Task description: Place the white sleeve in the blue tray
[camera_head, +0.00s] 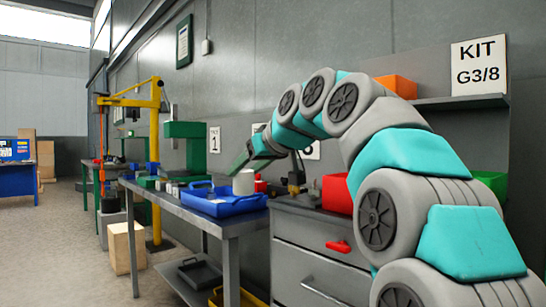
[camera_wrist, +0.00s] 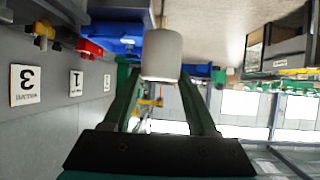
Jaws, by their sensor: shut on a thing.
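The white sleeve (camera_head: 243,183) is a short, plain cylinder; it also shows in the wrist view (camera_wrist: 161,54). My gripper (camera_head: 241,165) is shut on it, with one green finger on either side in the wrist view (camera_wrist: 160,78). The blue tray (camera_head: 228,208) lies on the grey bench. In the head view the sleeve's lower end overlaps the tray's right part; I cannot tell whether it touches the tray. Blue surfaces lie behind the sleeve in the wrist view.
Small white and green pieces (camera_head: 172,187) lie on the bench left of the tray. A green press (camera_head: 186,145) stands behind them. A grey drawer cabinet (camera_head: 318,262) with a red bin (camera_head: 336,194) stands right of the bench. A yellow hoist (camera_head: 155,150) stands at the far left.

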